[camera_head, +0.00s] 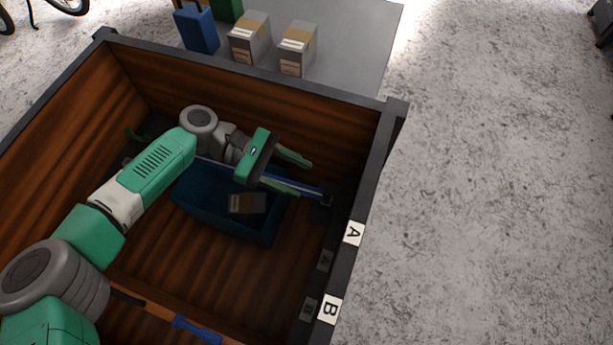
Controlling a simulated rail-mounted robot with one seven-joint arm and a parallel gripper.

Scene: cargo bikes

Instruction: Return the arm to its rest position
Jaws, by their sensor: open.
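My arm, green, white and grey, reaches from the lower left into a wooden cargo box (210,290). My gripper (305,175) has green fingers spread apart, with nothing between them that I can make out. It is inside the box, near the far right, above or beside a dark blue bin (220,222). A small grey and brown carton (248,204) is in the bin, below and left of the fingertips. A long blue item (310,189) lies by the lower finger; whether they touch I cannot tell. My arm hides part of the bin.
The box has dark rims; labels A (353,233) and B (329,308) mark its right edge. Behind it, a grey surface (350,45) bears two cartons (297,48) and a blue container (197,28). A blue tool (197,330) lies near the bottom.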

